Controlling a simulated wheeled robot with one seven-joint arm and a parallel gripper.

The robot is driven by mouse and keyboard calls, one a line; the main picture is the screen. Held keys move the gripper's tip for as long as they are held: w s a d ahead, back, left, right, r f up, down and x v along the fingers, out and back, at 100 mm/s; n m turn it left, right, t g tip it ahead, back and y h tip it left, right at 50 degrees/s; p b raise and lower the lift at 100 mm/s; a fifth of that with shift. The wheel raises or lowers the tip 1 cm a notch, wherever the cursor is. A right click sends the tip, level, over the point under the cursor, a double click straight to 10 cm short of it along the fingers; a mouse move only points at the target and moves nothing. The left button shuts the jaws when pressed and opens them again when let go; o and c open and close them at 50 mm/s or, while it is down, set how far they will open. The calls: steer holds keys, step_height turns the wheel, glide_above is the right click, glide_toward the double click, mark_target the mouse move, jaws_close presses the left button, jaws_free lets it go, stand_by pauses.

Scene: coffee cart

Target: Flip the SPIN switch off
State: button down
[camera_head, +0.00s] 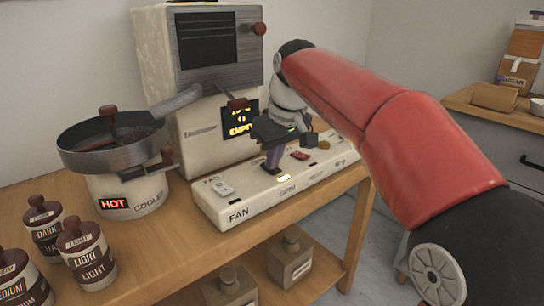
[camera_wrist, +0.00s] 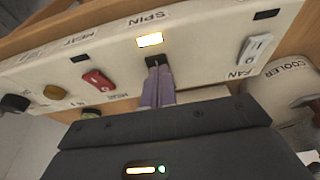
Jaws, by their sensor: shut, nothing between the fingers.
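The SPIN label (camera_wrist: 147,18) is on the white control panel (camera_wrist: 200,55), beside a lit yellow lamp (camera_wrist: 150,40). The lamp also glows in the head view (camera_head: 284,178). A dark switch mount (camera_wrist: 154,61) lies just below the lamp in the wrist view. My gripper (camera_wrist: 156,75) is shut and empty, its purple-grey fingertips at this mount. They hide most of the SPIN switch, so its position and any contact cannot be told. In the head view my gripper (camera_head: 272,167) reaches down onto the panel.
A white FAN switch (camera_wrist: 256,48) and a red HEAT switch (camera_wrist: 98,80) flank the SPIN position. Round knobs (camera_head: 310,140) sit farther along the panel. The roaster (camera_head: 215,85) rises behind, and the cooler pan (camera_head: 110,150) stands left. Jars (camera_head: 88,255) stand front left.

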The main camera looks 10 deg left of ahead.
mark_target(275, 171)
steer(key=shift+r, duration=0.15)
steer(key=shift+r+p, duration=0.3)
steer(key=shift+p, duration=0.15)
steer(key=p+v, duration=0.4)
steer(key=shift+w+a+r, duration=0.1)
steer(key=shift+w+a, duration=0.15)
steer(key=shift+a, duration=0.05)
steer(key=v, duration=0.9)
steer(key=shift+s+d+p, duration=0.25)
steer(key=shift+d+p, duration=0.05)
